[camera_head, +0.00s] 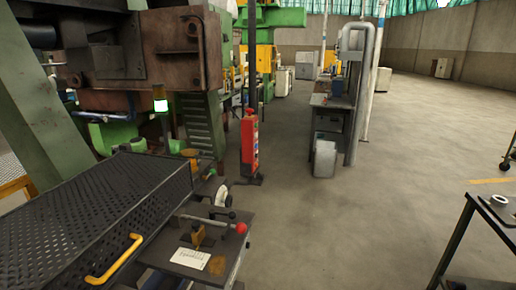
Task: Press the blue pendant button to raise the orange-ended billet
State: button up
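A red control pendant (249,143) hangs upright near the middle of the camera_head view, below a dark vertical post or cable (251,60). Small coloured spots show along its right side. They are too small to tell which one is the blue button. I cannot make out an orange-ended billet. My gripper is not in view.
A black perforated guard (95,215) with a yellow handle (115,259) fills the lower left. Beside it is a bench with a red-knobbed lever (241,228). A grey machine (341,110) stands right of the pendant. A dark table (498,212) is at right. The central floor is clear.

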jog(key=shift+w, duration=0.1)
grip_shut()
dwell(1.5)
